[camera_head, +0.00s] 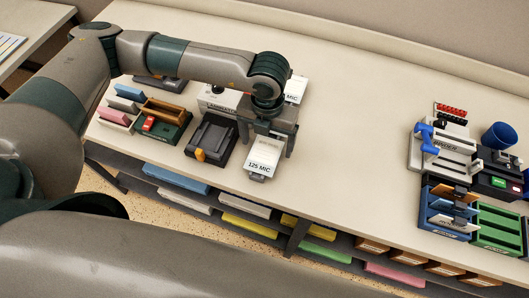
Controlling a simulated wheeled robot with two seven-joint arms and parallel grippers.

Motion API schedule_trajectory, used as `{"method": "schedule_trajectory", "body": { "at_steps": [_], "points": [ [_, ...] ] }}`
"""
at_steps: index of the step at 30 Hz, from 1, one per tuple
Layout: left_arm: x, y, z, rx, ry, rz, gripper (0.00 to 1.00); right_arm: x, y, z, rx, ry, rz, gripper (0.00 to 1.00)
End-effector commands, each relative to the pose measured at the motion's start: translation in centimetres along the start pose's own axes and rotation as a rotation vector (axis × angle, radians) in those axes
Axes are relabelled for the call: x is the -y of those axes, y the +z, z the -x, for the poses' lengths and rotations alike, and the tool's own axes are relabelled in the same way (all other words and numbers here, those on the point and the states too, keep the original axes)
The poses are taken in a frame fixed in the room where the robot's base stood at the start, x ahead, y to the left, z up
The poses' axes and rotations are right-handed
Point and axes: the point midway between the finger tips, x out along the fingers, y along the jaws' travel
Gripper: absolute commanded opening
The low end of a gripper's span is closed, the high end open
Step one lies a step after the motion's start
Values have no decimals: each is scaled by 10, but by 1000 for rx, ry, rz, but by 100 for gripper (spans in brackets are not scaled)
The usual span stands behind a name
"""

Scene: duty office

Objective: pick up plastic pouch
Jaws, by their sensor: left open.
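A pale box or holder labelled "125 MIC" (264,155) lies on the desk near its front edge. I cannot tell whether the plastic pouch is in it; no separate clear pouch can be made out. My left gripper (270,142) points down over the far part of this box, its fingers apart on either side. I cannot tell whether they touch it. A second white item with "MIC" on its label (295,90) stands behind the gripper and is partly hidden by my arm. My right gripper is not in view.
A black device with an orange part (209,140) stands just left of the box. A brown and green tray (163,118) and coloured blocks sit further left. The desk's middle (355,140) is clear.

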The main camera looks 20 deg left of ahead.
Motion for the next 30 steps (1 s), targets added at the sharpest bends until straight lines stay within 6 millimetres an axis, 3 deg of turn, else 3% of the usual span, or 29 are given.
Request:
{"method": "schedule_trajectory", "body": {
  "at_steps": [30],
  "points": [
    [0,0,-5,0,0,0,84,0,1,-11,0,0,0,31]
  ]
}}
